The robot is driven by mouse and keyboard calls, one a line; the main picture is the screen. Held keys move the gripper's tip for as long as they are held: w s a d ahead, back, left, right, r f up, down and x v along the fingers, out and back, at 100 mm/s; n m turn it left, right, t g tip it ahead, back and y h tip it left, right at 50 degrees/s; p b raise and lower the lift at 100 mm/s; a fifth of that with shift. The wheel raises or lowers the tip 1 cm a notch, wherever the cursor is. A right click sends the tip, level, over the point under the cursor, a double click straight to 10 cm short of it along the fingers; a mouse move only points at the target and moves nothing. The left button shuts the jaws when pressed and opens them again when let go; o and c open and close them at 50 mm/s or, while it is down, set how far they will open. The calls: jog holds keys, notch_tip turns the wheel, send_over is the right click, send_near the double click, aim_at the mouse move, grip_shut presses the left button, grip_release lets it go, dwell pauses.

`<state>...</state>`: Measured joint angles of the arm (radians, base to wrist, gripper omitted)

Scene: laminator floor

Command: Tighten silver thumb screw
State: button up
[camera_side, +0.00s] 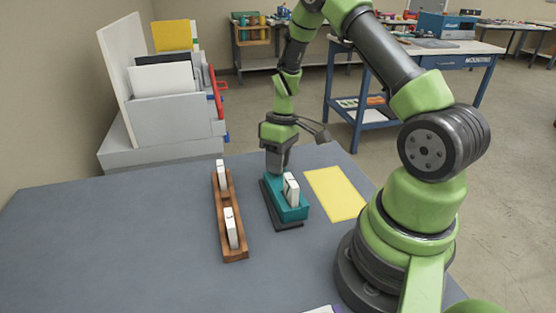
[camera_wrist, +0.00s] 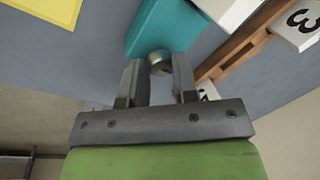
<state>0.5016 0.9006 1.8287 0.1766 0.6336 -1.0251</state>
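The silver thumb screw (camera_wrist: 160,62) shows in the wrist view at the end of a teal fixture (camera_wrist: 165,25). My gripper (camera_wrist: 158,62) has one finger on each side of the screw head, with the head about filling the space between the fingertips. I cannot tell whether the fingers press on it. In the side view my gripper (camera_side: 277,168) points down at the far end of the teal fixture (camera_side: 292,213), and the screw is hidden there. A white block (camera_side: 291,189) stands in the fixture, and its edge shows in the wrist view (camera_wrist: 228,10).
A wooden rack (camera_side: 231,243) with white blocks (camera_side: 231,228) stands left of the fixture. A yellow sheet (camera_side: 335,193) lies to its right. A grey file holder (camera_side: 165,115) with red parts stands at the back left. The grey table's left side (camera_side: 110,240) is clear.

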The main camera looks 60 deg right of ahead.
jog(key=shift+m, duration=0.4)
jog(key=m+t, duration=0.1)
jog(key=m, duration=0.2)
jog(key=shift+s+m, duration=0.1)
jog(key=shift+m, duration=0.3)
jog(key=m, duration=0.4)
jog(key=shift+s+m+t+h, duration=0.1)
jog(key=shift+m+t+h, duration=0.2)
jog(key=shift+t, duration=0.1)
jog(key=m, duration=0.4)
jog(key=shift+a+t+h, duration=0.1)
jog(key=shift+t+h, duration=0.2)
jog(key=shift+h, duration=0.1)
jog(key=shift+s+m+h, duration=0.15)
jog(key=shift+m+h, duration=0.25)
jog(key=shift+m, duration=1.8)
jog(key=o, duration=0.9)
